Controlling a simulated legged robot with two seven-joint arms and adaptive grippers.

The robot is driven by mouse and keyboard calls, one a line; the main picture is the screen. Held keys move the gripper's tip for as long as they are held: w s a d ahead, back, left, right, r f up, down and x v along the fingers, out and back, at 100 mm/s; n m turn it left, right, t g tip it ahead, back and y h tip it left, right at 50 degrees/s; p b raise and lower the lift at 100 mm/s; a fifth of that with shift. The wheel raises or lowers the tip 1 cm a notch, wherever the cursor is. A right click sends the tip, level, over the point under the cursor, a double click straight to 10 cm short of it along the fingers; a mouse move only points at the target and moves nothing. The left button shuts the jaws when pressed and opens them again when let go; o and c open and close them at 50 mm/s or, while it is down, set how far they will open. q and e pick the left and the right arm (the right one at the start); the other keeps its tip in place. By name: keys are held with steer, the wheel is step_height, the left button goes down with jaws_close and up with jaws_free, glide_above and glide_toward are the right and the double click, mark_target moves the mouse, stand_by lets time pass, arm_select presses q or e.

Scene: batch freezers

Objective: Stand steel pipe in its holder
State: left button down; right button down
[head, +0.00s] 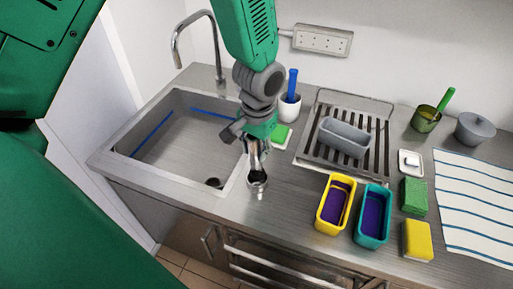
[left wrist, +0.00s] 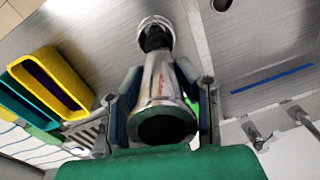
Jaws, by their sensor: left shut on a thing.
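My left gripper (head: 255,140) comes down from above over the counter's front edge, right of the sink. It is shut on the shiny steel pipe (left wrist: 163,84), whose open near end faces the camera in the left wrist view. Below the pipe is a small round metal holder (head: 257,186) with a dark mouth; its bright rim also shows in the left wrist view (left wrist: 155,20). The pipe's far end is at this dark mouth. I cannot tell whether it is inside or just above. My right gripper is not in view.
The sink (head: 180,150) lies left of the holder. A yellow tub (head: 322,222) and a teal tub (head: 361,236) stand to the right. Behind are a white cup with a blue handle (head: 289,108), a green sponge (head: 281,135) and a drying rack (head: 306,160) holding a grey tub.

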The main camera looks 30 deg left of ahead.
mark_target(256, 176)
arm_select(q)
steer(key=shift+s+d+p, duration=0.1)
steer(key=shift+s+p, duration=0.2)
stand_by(0.4)
steer(key=shift+f+b, duration=0.65)
steer(key=shift+f, duration=0.55)
stand_by(0.3)
steer(key=shift+r, duration=0.1)
stand_by(0.4)
steer(key=shift+r+p, duration=0.75)
steer(key=shift+f+b, duration=0.65)
steer(key=shift+f, duration=0.6)
stand_by(0.6)
steer(key=c, duration=1.5)
jaws_free()
